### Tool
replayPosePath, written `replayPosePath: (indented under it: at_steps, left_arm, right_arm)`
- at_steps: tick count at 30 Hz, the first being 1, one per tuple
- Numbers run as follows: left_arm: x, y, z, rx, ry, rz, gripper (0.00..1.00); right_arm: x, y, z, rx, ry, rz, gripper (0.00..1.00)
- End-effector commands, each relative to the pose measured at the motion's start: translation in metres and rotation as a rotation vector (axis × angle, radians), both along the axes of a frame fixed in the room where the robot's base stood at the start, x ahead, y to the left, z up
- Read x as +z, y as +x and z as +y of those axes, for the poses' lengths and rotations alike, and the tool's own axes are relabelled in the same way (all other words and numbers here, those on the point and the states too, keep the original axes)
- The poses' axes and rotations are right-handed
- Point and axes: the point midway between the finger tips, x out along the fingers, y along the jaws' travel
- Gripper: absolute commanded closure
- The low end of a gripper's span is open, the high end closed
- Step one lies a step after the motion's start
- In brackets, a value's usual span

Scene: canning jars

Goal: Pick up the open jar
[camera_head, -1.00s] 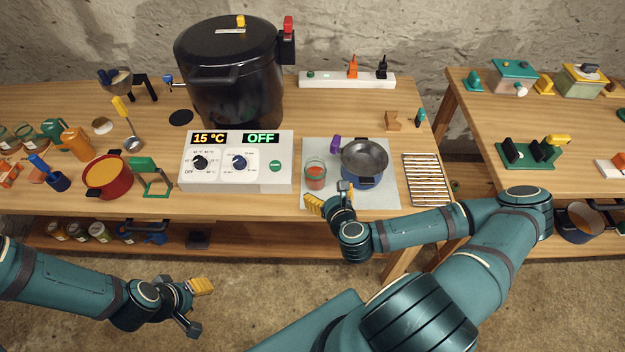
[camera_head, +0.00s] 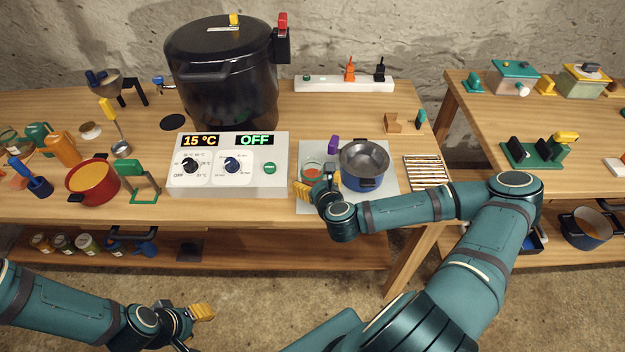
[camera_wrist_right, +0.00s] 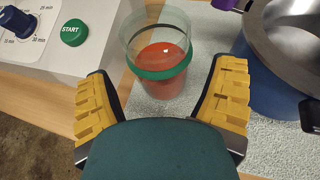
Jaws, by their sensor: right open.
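The open jar (camera_head: 312,165) is clear glass with red-orange contents and a green band. It stands upright on the light grey mat (camera_head: 306,206), and no lid shows on it. It also shows in the right wrist view (camera_wrist_right: 158,85), its mouth open. My right gripper (camera_head: 317,184) is open in front of the jar and partly covers it in the head view. In the right wrist view the yellow fingers of the gripper (camera_wrist_right: 162,92) are spread, one on each side of the jar, with gaps left. My left gripper (camera_head: 196,330) is open and empty, low in front of the bench.
A blue pot (camera_head: 365,183) stands close right of the jar, with a purple piece (camera_head: 333,145) behind. The control box (camera_head: 228,188) is on the left. A wire rack (camera_head: 427,172) lies right of the mat. A large black canner (camera_head: 222,85) stands behind.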

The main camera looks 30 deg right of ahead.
Motion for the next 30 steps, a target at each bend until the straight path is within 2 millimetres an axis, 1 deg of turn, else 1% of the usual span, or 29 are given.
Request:
replayPosePath:
  at_steps: [1, 3, 7, 10, 16, 17, 18, 20, 21, 22, 30]
  left_arm:
    - [-0.003, -0.001, 0.000, -0.001, 0.000, 0.002, 0.54]
    - [-0.005, -0.001, 0.000, -0.002, 0.000, 0.002, 0.54]
    - [-0.007, -0.002, 0.000, -0.003, -0.002, 0.005, 0.54]
    - [-0.007, -0.002, 0.000, -0.004, -0.001, 0.005, 0.54]
    - [-0.007, -0.002, 0.000, -0.004, -0.001, 0.005, 0.54]
    - [-0.007, -0.002, 0.000, -0.004, -0.001, 0.005, 0.54]
    - [-0.007, -0.002, 0.000, -0.004, -0.001, 0.005, 0.54]
    - [-0.007, -0.002, 0.000, -0.004, -0.001, 0.005, 0.54]
    - [-0.007, -0.002, 0.000, -0.004, -0.001, 0.005, 0.54]
    - [-0.007, -0.002, 0.000, -0.004, -0.001, 0.005, 0.54]
    - [-0.007, -0.002, 0.000, -0.003, -0.002, 0.005, 0.54]
  right_arm:
    - [-0.005, 0.008, -0.002, -0.001, -0.001, -0.002, 0.16]
    - [-0.009, 0.017, -0.004, -0.001, -0.001, -0.002, 0.16]
    - [-0.014, 0.030, -0.007, 0.000, 0.000, -0.001, 0.16]
    - [-0.016, 0.034, -0.008, 0.000, 0.000, 0.000, 0.16]
    - [-0.016, 0.034, -0.008, 0.001, 0.000, 0.000, 0.16]
    - [-0.016, 0.034, -0.008, 0.001, 0.000, 0.000, 0.20]
    - [-0.016, 0.034, -0.008, 0.001, 0.000, 0.000, 0.34]
    - [-0.016, 0.034, -0.008, 0.001, 0.000, 0.000, 0.55]
    - [-0.016, 0.034, -0.008, 0.001, 0.000, 0.000, 0.69]
    - [-0.016, 0.034, -0.008, 0.001, 0.000, 0.000, 0.79]
    - [-0.015, 0.034, -0.008, 0.001, -0.001, -0.002, 0.80]
